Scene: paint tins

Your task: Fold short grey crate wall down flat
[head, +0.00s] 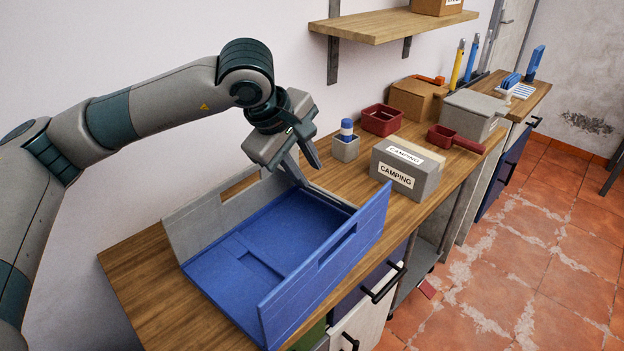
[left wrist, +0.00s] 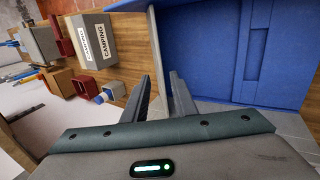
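The crate stands on the wooden worktop, with a blue floor (head: 295,228), a raised blue long wall (head: 330,270) at the front and a raised grey long wall (head: 215,213) at the back. The short grey wall (head: 332,198) at the far right end shows only as a thin strip; its exact angle is hard to tell. In the left wrist view it is a narrow grey strip (left wrist: 155,45) beside the blue floor. My right gripper is not in view.
A grey CAMPING box (head: 405,175) stands right of the crate. A small grey pot (head: 345,149) with a blue-and-white item, red bins (head: 382,120) and a cardboard box (head: 415,100) stand behind. A shelf (head: 395,24) hangs above.

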